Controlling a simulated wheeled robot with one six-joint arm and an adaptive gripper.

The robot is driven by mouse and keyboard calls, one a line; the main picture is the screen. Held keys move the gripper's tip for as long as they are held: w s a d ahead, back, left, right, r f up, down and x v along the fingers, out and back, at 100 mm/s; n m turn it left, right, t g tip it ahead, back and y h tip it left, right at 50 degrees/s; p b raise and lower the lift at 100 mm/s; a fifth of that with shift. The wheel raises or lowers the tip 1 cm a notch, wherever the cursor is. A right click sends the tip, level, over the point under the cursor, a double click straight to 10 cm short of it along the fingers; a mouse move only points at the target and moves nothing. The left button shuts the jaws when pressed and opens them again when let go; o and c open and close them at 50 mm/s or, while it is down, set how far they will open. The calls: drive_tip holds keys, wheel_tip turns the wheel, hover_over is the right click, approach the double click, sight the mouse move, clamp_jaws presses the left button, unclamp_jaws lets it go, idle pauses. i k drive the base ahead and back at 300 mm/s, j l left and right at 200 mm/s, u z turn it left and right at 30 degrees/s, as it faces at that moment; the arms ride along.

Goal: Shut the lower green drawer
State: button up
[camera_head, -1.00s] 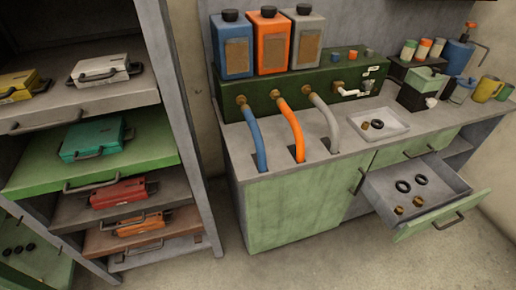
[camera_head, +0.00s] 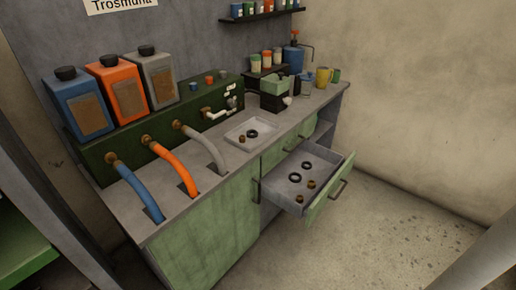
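The lower green drawer (camera_head: 318,200) is pulled out from the green-fronted cabinet, under the right part of the worktop. Its grey tray holds black rings (camera_head: 301,172) and small brass fittings (camera_head: 304,190). Its front carries a dark bar handle (camera_head: 338,189). Just above it, the upper green drawer front (camera_head: 300,130) sits flush with the cabinet, partly hidden by the angle. My gripper is not in view, so its state and distance from the drawer do not show.
Floor (camera_head: 390,225) is clear in front of and right of the open drawer. A green shelf edge (camera_head: 25,255) stands at lower left.

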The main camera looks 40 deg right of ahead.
sight(328, 171)
drive_tip(key=z, duration=1.55)
drive_tip(key=i+j, duration=0.2)
drive_tip(key=i, duration=0.25)
drive_tip(key=l+z, duration=0.05)
